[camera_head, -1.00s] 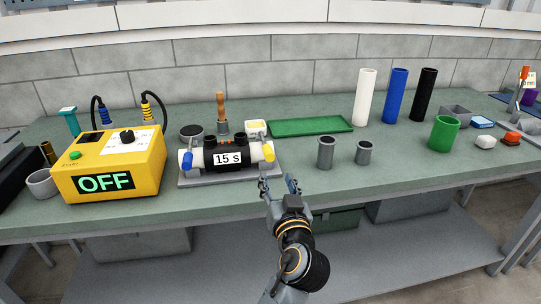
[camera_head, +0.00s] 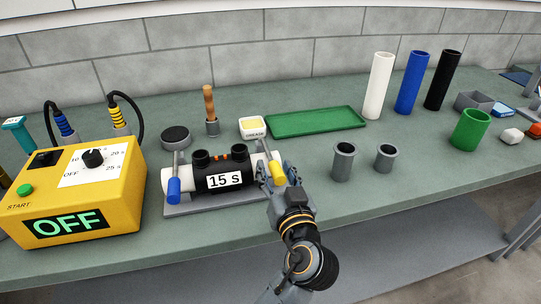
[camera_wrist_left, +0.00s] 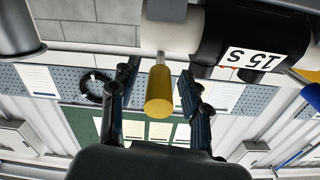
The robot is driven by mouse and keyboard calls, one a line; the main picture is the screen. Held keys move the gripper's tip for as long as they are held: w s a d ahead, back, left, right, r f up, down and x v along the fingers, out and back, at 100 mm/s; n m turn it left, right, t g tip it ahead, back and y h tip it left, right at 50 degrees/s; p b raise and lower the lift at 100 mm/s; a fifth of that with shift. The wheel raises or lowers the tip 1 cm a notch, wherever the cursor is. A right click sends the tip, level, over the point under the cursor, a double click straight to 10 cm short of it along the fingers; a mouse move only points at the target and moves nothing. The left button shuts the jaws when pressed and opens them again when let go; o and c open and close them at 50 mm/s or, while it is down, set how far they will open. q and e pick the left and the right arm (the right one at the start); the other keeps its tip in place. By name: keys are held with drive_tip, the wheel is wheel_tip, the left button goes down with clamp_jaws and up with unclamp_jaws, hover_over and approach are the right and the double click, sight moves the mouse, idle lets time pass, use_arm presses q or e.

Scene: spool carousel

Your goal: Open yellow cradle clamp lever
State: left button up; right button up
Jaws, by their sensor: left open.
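The yellow clamp lever (camera_head: 278,172) is at the right end of the grey cradle (camera_head: 205,208), which holds a black coupling (camera_head: 212,178) labelled "15 s" with white pipe at both ends. A blue lever (camera_head: 174,190) is at its left end. My left gripper (camera_head: 278,178) is at the yellow lever, partly covering it. In the left wrist view the yellow lever (camera_wrist_left: 159,92) points between the two open fingers (camera_wrist_left: 160,100), with a gap on the left finger's side; whether the right finger touches it I cannot tell. My right gripper is out of view.
A yellow control box (camera_head: 80,190) reading OFF stands at the left. A green tray (camera_head: 315,121) and a cream tub (camera_head: 253,127) are behind the cradle. Two grey fittings (camera_head: 343,162) stand to the right. White, blue and black pipes (camera_head: 411,82) stand upright farther back.

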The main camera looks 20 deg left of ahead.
use_arm(q)
drive_tip(key=shift+w, duration=0.15)
drive_tip(key=shift+r, duration=0.1)
drive_tip(key=shift+c, duration=0.4)
clamp_jaws()
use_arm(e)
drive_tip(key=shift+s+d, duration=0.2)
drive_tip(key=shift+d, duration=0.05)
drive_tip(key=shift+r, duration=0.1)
